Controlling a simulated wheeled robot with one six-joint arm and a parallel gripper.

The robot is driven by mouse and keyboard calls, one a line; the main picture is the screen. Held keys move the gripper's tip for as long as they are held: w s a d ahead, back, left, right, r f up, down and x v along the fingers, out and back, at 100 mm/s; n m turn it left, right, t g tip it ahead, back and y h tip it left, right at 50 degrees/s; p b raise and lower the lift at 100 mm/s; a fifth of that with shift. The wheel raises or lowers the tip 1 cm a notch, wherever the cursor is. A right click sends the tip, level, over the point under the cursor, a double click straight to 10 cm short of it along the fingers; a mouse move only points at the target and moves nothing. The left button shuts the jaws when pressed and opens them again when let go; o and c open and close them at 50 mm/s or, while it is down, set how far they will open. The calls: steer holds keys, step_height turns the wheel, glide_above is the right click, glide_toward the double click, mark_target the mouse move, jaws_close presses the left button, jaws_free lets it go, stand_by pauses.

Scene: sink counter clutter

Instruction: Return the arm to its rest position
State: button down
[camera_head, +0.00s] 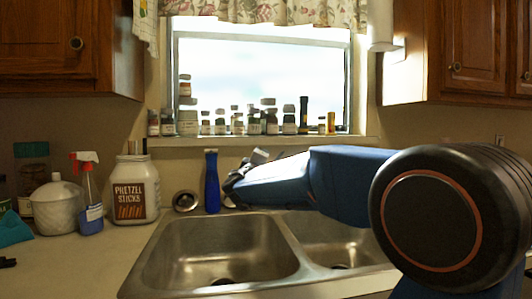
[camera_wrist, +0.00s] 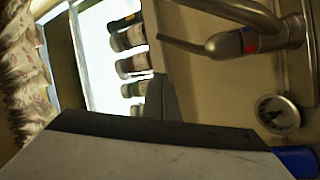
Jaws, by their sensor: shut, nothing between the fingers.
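My arm reaches in from the right in the head view, its blue link extended level over the back of the sink. My gripper (camera_head: 236,188) is at its left end, close to the faucet and right of a blue bottle (camera_head: 212,182). In the wrist view my gripper (camera_wrist: 163,98) shows as a grey and black body with dark fingers, shut with nothing held. The arm's link partly hides the faucet in the head view; the faucet (camera_wrist: 245,40) shows clearly in the wrist view.
A double steel sink (camera_head: 220,250) lies below the arm. Several small jars (camera_head: 188,122) line the windowsill. A round strainer (camera_wrist: 277,113) sits near the blue bottle.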

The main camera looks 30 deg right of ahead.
steer(key=shift+v, duration=1.35)
steer(key=shift+w+f, duration=0.1)
steer(key=shift+f, duration=0.05)
steer(key=w+d, duration=0.4)
steer(key=d, duration=0.4)
steer(key=shift+w+r, duration=0.25)
steer(key=shift+r, duration=0.1)
steer(key=shift+d, duration=0.1)
